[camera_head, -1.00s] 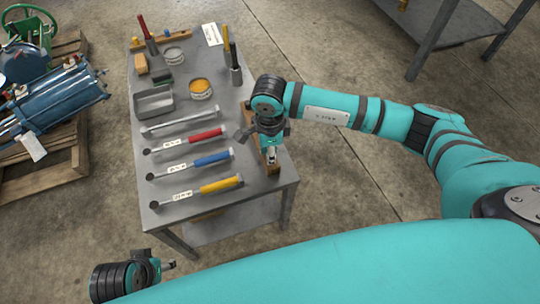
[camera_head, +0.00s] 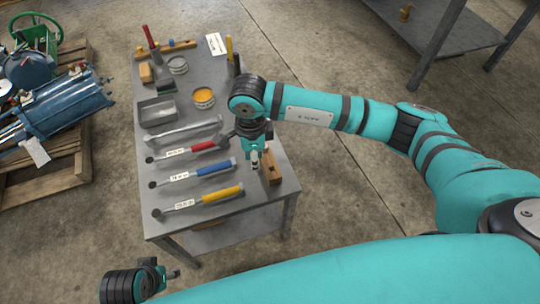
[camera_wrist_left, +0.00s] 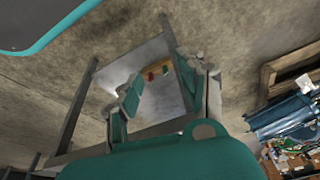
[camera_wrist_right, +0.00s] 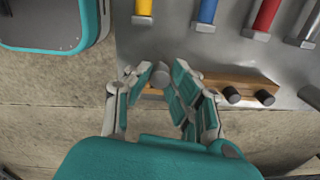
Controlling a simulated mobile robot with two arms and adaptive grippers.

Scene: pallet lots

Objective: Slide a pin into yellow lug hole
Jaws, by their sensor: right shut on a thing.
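My right gripper (camera_head: 254,163) is above the right side of the table, just left of a wooden block (camera_head: 272,168). In the right wrist view the gripper (camera_wrist_right: 168,84) is shut on a small grey pin (camera_wrist_right: 158,76), seen nearly end-on between the fingertips. The wooden block (camera_wrist_right: 215,82) lies behind the fingers, with two dark round pins (camera_wrist_right: 248,96) at its right part. I cannot tell whether the held pin is clear of the block. My left gripper (camera_head: 172,273) hangs low, away from the table; its fingers (camera_wrist_left: 155,85) are apart and empty.
The grey table (camera_head: 165,215) holds a yellow-handled tool (camera_head: 222,194), blue- and red-handled ones, a grey tray (camera_head: 158,110) and an orange-filled tin (camera_head: 203,96). A pallet (camera_head: 55,183) with a blue machine (camera_head: 75,108) stands left. Another grey table (camera_head: 435,35) stands back right.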

